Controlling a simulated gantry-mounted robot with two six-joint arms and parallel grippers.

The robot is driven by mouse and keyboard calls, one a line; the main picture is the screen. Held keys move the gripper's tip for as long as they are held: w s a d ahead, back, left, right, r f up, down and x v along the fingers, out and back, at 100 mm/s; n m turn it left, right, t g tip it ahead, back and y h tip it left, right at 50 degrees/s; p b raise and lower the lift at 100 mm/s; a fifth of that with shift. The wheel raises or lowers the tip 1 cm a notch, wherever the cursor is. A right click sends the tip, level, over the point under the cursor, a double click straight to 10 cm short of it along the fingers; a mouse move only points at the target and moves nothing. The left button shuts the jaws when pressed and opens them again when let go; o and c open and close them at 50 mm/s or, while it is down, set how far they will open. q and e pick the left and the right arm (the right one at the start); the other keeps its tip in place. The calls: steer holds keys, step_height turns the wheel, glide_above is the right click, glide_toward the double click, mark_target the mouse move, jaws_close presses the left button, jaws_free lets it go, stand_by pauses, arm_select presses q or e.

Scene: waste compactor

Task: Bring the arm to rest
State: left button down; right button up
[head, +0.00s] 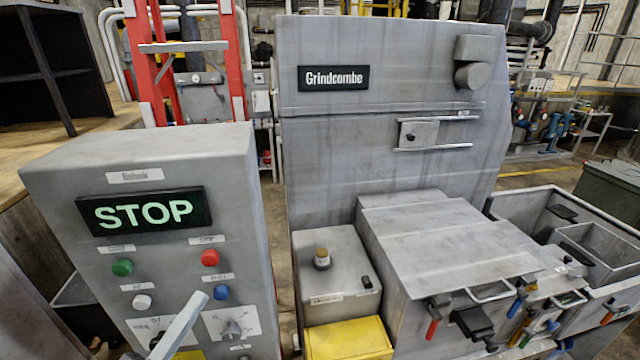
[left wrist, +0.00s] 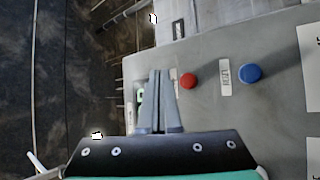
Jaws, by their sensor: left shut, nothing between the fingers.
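My left gripper (head: 201,297) shows at the bottom left of the head view as pale grey fingers pointing up and right, in front of the grey control box (head: 140,158). The fingers are shut with nothing between them, and their tips appear close to the blue button (head: 221,292). In the left wrist view the shut fingers (left wrist: 159,75) point up the picture. The red button (left wrist: 189,80) and blue button (left wrist: 250,73) are to their right. I cannot tell whether the tips touch the panel. My right gripper is not in view.
The control box has a green-lit STOP display (head: 145,211), a green button (head: 122,267) and a white button (head: 142,302). The large grey Grindcombe machine (head: 392,150) stands to its right, with a yellow box (head: 348,340) low in front. An open grey bin (head: 570,205) is at the right.

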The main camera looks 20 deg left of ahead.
arm_select(q)
steer(key=d+r+m+h+p, duration=0.3)
steer(key=d+r+m+h, duration=0.3)
steer(key=r, duration=0.7)
steer(key=d+r+m+h+p, duration=0.35)
steer(key=d+r+m, duration=0.35)
steer(key=r, duration=0.6)
steer(key=s+d+r+m+t+y+p, duration=0.1)
steer(key=s+r, duration=0.1)
steer(key=r, duration=0.3)
steer(key=s+d+r+m+t+y, duration=0.1)
steer(key=s+r+t, duration=0.1)
steer(key=r, duration=0.4)
steer(key=a+y, duration=0.1)
steer(key=y, duration=0.2)
steer(key=w+a+n+t+y, duration=0.1)
steer(key=a+y, duration=0.1)
steer(key=y, duration=0.1)
steer(key=a+y, duration=0.2)
steer(key=y, duration=0.1)
steer(key=shift+w+a+f+n+t+y, duration=0.15)
steer(key=shift+f+n+t+y, duration=0.15)
steer(key=shift+n+t, duration=0.1)
